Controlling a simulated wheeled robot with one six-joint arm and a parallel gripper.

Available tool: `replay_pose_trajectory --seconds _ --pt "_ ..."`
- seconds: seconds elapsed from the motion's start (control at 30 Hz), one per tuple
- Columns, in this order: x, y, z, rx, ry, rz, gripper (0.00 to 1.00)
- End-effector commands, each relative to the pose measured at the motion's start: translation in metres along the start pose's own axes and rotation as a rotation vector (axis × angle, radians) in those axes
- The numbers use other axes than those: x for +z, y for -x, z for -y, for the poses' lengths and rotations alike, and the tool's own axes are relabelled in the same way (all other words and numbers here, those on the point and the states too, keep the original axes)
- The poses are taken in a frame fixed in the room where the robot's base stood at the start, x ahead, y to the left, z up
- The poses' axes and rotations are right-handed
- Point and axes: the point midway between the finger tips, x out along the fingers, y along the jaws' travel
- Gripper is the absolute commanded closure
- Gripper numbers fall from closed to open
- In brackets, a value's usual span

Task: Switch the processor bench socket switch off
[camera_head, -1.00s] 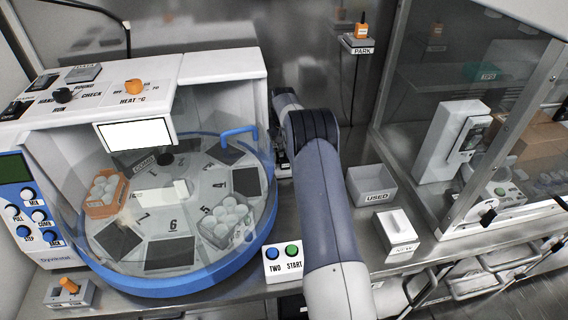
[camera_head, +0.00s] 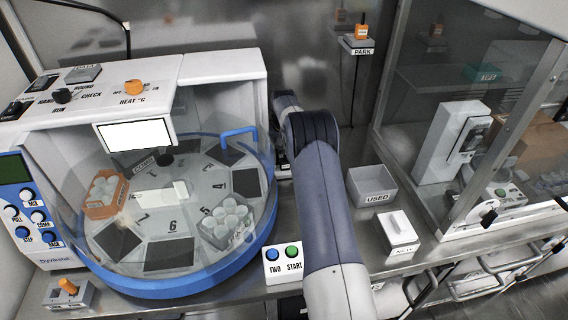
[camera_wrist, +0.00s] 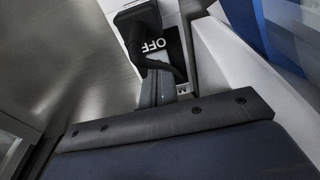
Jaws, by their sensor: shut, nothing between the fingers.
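In the wrist view a white socket plate (camera_wrist: 172,14) is on the wall, with a black plug (camera_wrist: 137,22) and its cord. A black panel (camera_wrist: 174,44) with an "OFF" label is just beside the plug. My gripper (camera_wrist: 156,84) is shut and empty, its narrow grey fingers close to the "OFF" label. The wrist view does not show clearly whether they touch the switch. The switch's rocker and its position are hidden or too dark to tell. In the head view my arm hides most of the socket and my fingertips.
The white processor (camera_head: 220,95) with its clear bowl and blue rim (camera_head: 165,288) stands left of my arm. The two-button box (camera_head: 283,272), "USED" bin (camera_head: 368,190) and a lidded white box (camera_head: 397,228) are near the arm. A glass-fronted cabinet (camera_head: 400,90) stands at right.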

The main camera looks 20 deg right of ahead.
Motion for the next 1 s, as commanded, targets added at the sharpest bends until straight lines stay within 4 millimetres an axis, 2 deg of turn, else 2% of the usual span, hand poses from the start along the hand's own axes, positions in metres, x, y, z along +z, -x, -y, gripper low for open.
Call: replay_pose_trajectory --seconds 0.1,0.7,1.0 --pt "-0.002 0.013 0.0 0.0 0.0 -0.002 1.0" --pt "-0.009 0.06 0.0 0.0 0.0 -0.001 1.0" --pt "-0.01 0.064 0.0 0.0 0.0 -0.001 1.0"
